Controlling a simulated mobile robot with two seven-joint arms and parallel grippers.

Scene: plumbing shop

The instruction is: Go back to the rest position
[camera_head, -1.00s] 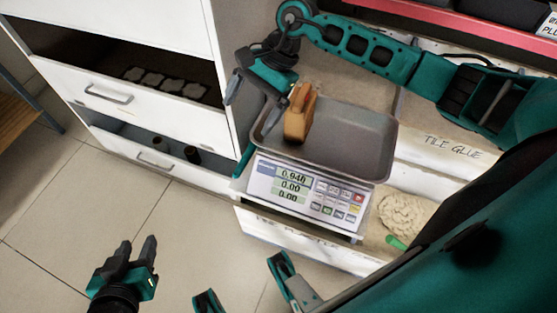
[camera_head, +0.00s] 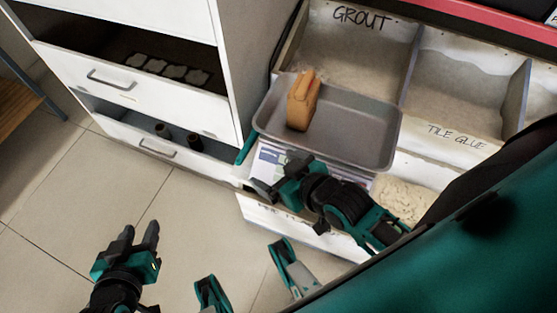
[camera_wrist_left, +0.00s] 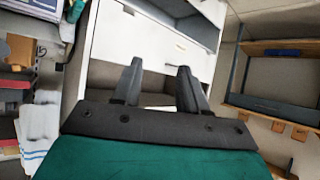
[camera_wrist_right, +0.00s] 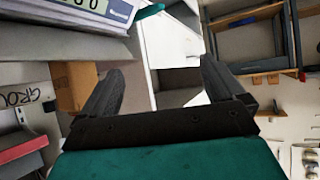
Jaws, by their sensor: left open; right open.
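My left gripper (camera_head: 139,236) is open and empty above the tiled floor at the lower left of the head view. Its two dark fingers stand apart in the left wrist view (camera_wrist_left: 157,85). My right gripper (camera_head: 274,174) is open in front of the scale and covers most of its display. In the right wrist view (camera_wrist_right: 165,92) nothing is between its fingers. An orange-brown object with a handle (camera_head: 301,104) stands in the grey metal tray (camera_head: 355,134) of the scale, clear of both grippers.
White drawers (camera_head: 150,98) stand open at the left, with grey pieces in the upper one and dark cylinders in the lower. Bins labelled GROUT (camera_head: 362,16) and TILE GLUE (camera_head: 458,135) lie behind and right of the scale. Floor (camera_head: 60,215) around my left gripper is clear.

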